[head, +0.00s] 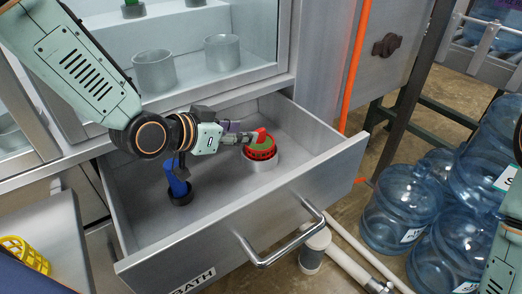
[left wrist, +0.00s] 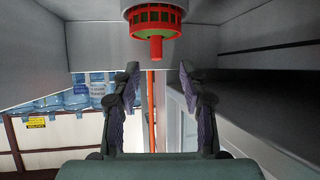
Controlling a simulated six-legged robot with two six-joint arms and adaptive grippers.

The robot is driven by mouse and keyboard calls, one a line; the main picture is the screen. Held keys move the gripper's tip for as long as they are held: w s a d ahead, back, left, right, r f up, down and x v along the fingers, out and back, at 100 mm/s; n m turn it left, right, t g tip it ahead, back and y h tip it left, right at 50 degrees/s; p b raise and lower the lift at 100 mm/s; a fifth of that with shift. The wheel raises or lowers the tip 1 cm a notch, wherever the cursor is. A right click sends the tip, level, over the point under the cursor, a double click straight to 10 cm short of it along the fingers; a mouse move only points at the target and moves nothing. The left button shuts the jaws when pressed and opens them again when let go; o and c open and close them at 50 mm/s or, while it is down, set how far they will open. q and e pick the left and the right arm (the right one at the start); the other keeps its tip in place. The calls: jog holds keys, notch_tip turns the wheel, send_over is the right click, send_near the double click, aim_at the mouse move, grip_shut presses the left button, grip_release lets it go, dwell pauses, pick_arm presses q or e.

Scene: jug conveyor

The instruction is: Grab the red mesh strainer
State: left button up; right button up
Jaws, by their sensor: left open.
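The red mesh strainer (head: 260,154) sits in a grey ring holder (head: 261,164) inside the open drawer. It has a green inside and a short red stub that points up. In the left wrist view the strainer (left wrist: 155,46) shows at the top middle, beyond the fingers, with its stub facing the gap. My left gripper (head: 239,136) is just left of the strainer in the head view, low over the drawer. In the left wrist view its two fingers (left wrist: 158,78) are apart with nothing between them.
A blue tool (head: 177,182) stands in a dark holder in the drawer, below my left wrist. The drawer front (head: 330,185) has a handle (head: 285,240). Grey cups (head: 222,52) stand in the cabinet above. Blue water jugs (head: 400,205) stand at right.

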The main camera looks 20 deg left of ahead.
aim_at(258, 131)
pick_arm(q)
jog(key=shift+d+b+x, duration=0.2)
jog(key=shift+b+x, duration=0.6)
jog(key=shift+x, duration=0.9)
jog(key=shift+d+b+x, duration=0.15)
jog(key=shift+b+x, duration=0.65)
jog(key=shift+x, duration=0.95)
jog(key=shift+s+r, duration=0.1)
jog(key=shift+r, duration=0.05)
jog(key=shift+c, duration=0.5)
grip_shut()
